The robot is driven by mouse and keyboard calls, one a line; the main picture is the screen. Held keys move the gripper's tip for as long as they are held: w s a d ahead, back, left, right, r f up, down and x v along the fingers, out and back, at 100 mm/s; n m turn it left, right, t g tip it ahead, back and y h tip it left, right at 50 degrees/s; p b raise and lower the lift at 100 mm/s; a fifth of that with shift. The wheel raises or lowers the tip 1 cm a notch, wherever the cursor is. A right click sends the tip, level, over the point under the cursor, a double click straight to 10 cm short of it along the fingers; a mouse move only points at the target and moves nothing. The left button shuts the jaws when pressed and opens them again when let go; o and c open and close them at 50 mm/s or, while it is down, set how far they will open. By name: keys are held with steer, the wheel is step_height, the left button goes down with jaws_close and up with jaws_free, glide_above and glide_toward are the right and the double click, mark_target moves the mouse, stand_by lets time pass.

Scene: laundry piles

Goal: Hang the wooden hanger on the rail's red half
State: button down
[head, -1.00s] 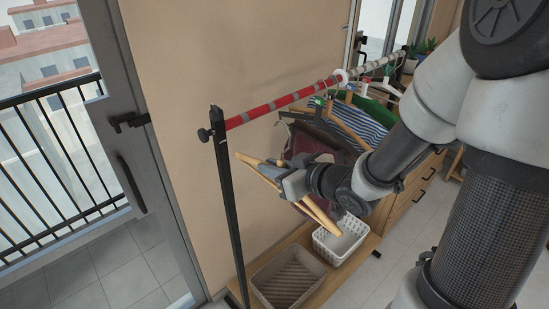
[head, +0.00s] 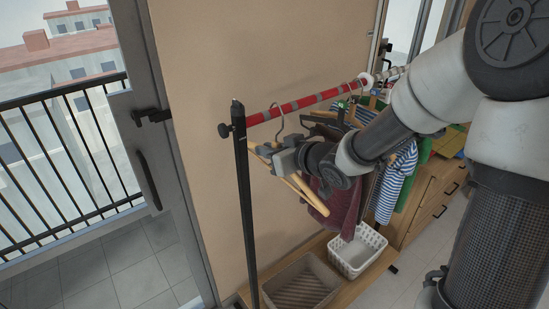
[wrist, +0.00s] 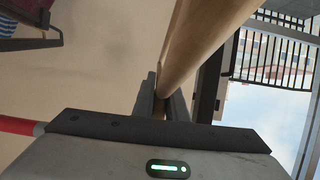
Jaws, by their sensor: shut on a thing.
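My gripper (head: 274,162) is shut on the wooden hanger (head: 306,194) just below the rail's red half (head: 310,101), near its left end. The hanger's metal hook (head: 280,126) stands up from the gripper, and its top overlaps the red rail in the head view. I cannot tell whether the hook is over the rail or only in front of it. In the wrist view the hanger's wooden bar (wrist: 200,45) runs between the fingers (wrist: 163,105). A white ring (head: 367,80) sits where the red half meets the pale half.
Clothes on hangers, including a maroon garment (head: 338,205) and a striped shirt (head: 398,180), hang to the right. A black post (head: 246,200) holds the rail's left end. A white basket (head: 357,251) and a grey-brown basket (head: 302,283) stand below on a wooden shelf.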

mark_target(254, 143)
steer(key=shift+w+a+b, duration=0.45)
steer(key=shift+w+a, duration=0.1)
steer(key=shift+w, duration=0.3)
steer(key=shift+w+a+b, duration=0.45)
steer(key=shift+w+a, duration=0.1)
steer(key=shift+w, duration=0.25)
steer(key=shift+w+a+f+b, duration=0.1)
steer(key=shift+w+f+b, duration=0.1)
steer(key=shift+f+b, duration=0.85)
steer(key=shift+f, duration=0.25)
steer(key=c, duration=1.7)
jaws_free()
steer(key=shift+s, duration=0.1)
steer(key=shift+s+d+p, duration=0.75)
steer(key=shift+s+d, duration=0.3)
steer(key=shift+s, duration=0.45)
steer(key=shift+s+d+p, duration=0.8)
steer(key=shift+s+d, duration=0.2)
steer(key=shift+s, duration=0.5)
steer(key=shift+s+d+p, duration=0.75)
steer(key=shift+s+d, duration=0.3)
steer(key=shift+s, duration=0.45)
